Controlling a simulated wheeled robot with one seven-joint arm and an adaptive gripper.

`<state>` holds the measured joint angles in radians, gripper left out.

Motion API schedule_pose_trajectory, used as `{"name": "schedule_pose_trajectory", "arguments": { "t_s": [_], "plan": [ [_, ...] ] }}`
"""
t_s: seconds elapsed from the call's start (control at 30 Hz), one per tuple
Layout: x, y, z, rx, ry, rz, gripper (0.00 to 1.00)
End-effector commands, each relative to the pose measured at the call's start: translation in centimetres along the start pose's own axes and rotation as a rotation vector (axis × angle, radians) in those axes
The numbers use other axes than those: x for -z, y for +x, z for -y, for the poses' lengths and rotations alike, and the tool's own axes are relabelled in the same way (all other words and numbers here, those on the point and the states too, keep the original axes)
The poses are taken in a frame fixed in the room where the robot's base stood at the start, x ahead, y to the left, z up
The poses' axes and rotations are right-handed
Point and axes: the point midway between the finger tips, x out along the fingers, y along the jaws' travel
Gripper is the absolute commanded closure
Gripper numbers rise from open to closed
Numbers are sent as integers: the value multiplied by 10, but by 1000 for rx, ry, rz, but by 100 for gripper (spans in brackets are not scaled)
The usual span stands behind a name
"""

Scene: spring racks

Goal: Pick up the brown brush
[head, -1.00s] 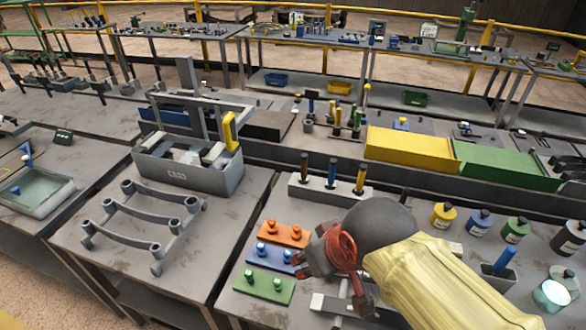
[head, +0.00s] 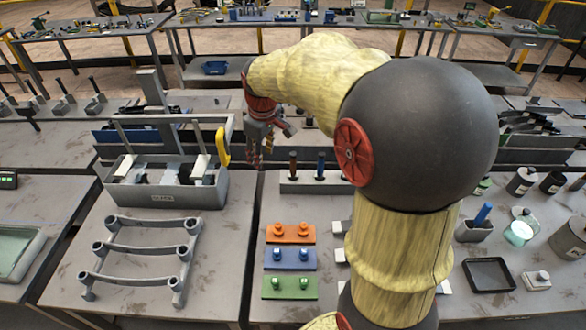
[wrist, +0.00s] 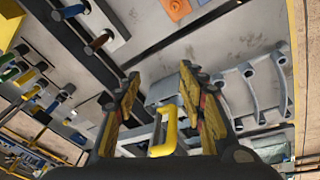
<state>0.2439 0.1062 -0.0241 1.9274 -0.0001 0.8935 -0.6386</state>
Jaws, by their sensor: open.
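The brown brush (head: 293,164) stands upright by its brown handle in a pale block holder (head: 307,185), left of a blue-handled one (head: 320,165). Its lower part is hidden in the holder. The brown handle also shows at upper left in the wrist view (wrist: 98,42), outside the fingers. My gripper (head: 258,158) hangs open and empty, above and to the left of the brown brush, close to the grey toolbox. In the wrist view my gripper's fingers (wrist: 165,88) are spread wide, with a yellow handle seen between them but not held.
The grey toolbox (head: 165,192) with its yellow handle (head: 223,147) stands left of the holder. A grey rack (head: 145,235) lies in front of it. Orange (head: 290,233), blue (head: 290,258) and green (head: 290,286) knobbed plates lie before the holder. My arm hides the table's right middle.

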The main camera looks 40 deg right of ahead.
Motion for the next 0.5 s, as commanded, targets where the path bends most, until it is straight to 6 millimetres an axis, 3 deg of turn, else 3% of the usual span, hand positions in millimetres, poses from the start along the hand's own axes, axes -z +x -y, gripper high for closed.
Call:
{"name": "schedule_pose_trajectory", "arguments": {
  "t_s": [0.23,0.5],
  "plan": [
    [22,49,-65,37,-99,63,59],
    [24,118,-128,87,-208,114,59]
  ]
}}
